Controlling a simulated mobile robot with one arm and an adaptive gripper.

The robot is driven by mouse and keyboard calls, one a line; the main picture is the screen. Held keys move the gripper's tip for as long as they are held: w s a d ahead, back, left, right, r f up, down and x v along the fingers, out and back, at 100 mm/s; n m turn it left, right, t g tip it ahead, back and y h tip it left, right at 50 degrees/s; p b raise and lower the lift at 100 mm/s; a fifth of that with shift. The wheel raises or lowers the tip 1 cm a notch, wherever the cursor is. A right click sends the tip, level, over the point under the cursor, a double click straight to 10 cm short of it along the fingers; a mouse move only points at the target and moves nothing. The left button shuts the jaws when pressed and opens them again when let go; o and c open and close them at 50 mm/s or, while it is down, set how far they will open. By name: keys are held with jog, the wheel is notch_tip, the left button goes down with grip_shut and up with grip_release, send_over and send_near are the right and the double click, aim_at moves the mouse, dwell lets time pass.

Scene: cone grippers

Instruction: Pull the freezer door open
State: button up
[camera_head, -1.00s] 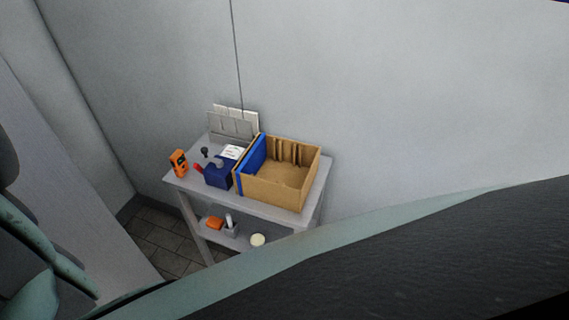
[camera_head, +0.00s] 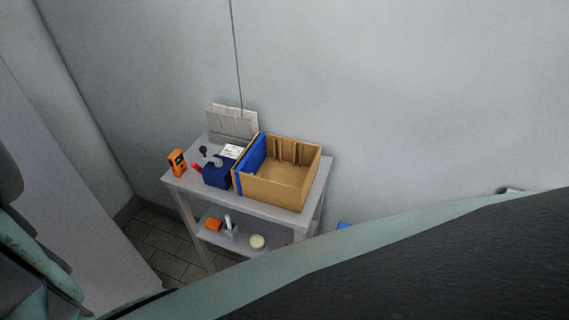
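No freezer or freezer door can be made out for sure in the head view. A plain pale grey upright panel (camera_head: 75,190) stands at the left; I cannot tell what it belongs to. My gripper is not in view. Large dark and grey-green parts, which look like my own body, cover the bottom right and the lower left edge and hide what is behind them.
A grey two-level table (camera_head: 262,207) stands against the wall. On it are an open cardboard box (camera_head: 285,190), a dark blue container (camera_head: 216,174), an orange device (camera_head: 177,162) and a file holder (camera_head: 232,122). Tiled floor (camera_head: 160,240) shows left of the table.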

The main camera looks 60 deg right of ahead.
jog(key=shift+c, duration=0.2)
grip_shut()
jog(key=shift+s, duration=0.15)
